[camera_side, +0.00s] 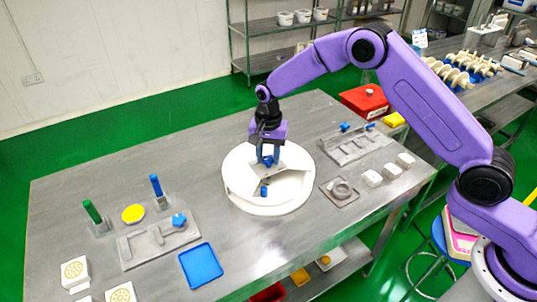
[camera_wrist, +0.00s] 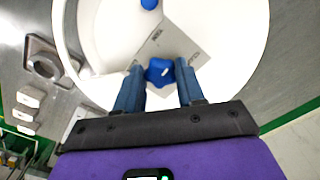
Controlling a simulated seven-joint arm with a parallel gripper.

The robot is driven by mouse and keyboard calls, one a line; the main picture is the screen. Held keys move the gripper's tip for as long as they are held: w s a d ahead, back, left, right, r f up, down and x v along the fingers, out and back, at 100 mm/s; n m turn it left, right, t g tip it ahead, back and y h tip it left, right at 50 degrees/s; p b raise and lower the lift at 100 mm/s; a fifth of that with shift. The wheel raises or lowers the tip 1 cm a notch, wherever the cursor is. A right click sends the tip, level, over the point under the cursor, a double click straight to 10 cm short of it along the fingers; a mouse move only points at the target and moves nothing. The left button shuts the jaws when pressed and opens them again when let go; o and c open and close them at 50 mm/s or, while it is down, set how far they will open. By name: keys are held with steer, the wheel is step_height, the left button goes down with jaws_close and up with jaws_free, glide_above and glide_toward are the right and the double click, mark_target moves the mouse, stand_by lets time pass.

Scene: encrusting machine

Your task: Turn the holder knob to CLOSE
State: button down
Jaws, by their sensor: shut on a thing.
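The blue star-shaped holder knob (camera_wrist: 158,72) sits on a grey angular plate (camera_wrist: 170,42) with small dark lettering, too small to read surely. A white mark shows on the knob. The plate lies on a large round white base (camera_side: 238,190) in the middle of the table. My gripper (camera_wrist: 158,74) points down over the plate, with its blue fingers shut on either side of the knob. In the side view my gripper (camera_side: 267,160) largely hides this knob. A second blue piece (camera_side: 264,191) stands on the front part of the round base.
A fixture with another blue star knob (camera_side: 179,220), a blue tray (camera_side: 201,264) and two upright handles, green (camera_side: 92,212) and blue (camera_side: 156,186), are at left. A grey ring block (camera_side: 341,191), white blocks (camera_side: 373,178) and a grey fixture (camera_side: 352,146) stand close on the right.

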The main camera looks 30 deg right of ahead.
steer(key=shift+w+a+m, duration=0.1)
steer(key=shift+m, duration=4.4)
steer(key=shift+w+m, duration=0.1)
steer(key=shift+m, duration=0.3)
steer(key=c, duration=0.7)
jaws_free()
steer(key=shift+r, duration=0.15)
step_height(320, 180, up, 17)
steer(key=shift+r, duration=0.15)
